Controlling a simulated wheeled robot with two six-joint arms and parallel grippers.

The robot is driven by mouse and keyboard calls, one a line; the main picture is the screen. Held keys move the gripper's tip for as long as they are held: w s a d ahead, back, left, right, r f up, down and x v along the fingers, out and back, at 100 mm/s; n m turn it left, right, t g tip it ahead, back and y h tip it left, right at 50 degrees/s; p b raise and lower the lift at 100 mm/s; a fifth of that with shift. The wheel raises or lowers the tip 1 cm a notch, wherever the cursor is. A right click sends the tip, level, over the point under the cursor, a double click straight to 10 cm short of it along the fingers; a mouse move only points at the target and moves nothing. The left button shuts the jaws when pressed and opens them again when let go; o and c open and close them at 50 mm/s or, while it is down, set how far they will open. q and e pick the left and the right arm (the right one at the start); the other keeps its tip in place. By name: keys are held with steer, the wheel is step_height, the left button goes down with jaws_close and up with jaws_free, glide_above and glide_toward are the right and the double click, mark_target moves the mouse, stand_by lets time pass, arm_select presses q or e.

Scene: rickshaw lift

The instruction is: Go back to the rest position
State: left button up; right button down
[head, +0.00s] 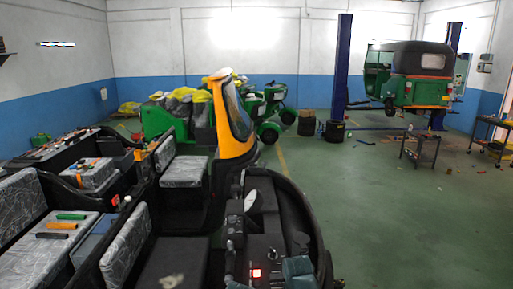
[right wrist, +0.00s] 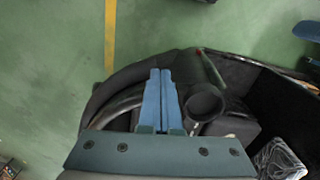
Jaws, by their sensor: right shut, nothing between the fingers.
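My right gripper (right wrist: 160,74) shows in the right wrist view as two blue fingers pressed together, with nothing between them. It points over the black dashboard and rim of an open rickshaw, beside a dark round cup-like part (right wrist: 203,102). I cannot tell from this view whether it touches anything. In the head view, the open rickshaw's black front cabin (head: 266,215) fills the lower middle, with an upright orange windshield frame (head: 232,115). Teal-grey parts show at its bottom edge, but no fingers can be made out there. My left gripper is not in view.
Grey patterned seats (head: 185,171) and a battery box (head: 92,172) lie to the left. Tools rest on a grey top (head: 30,262). A green rickshaw (head: 415,75) is raised by a blue lift post (head: 341,80). Small tables stand right.

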steer(key=s+a+n, duration=0.2)
steer(key=s+a, duration=0.3)
steer(key=s, duration=0.4)
step_height(320, 180, down, 11)
steer(key=b, duration=1.1)
steer(key=shift+w+f+h, duration=0.2)
steer(key=shift+h, duration=0.1)
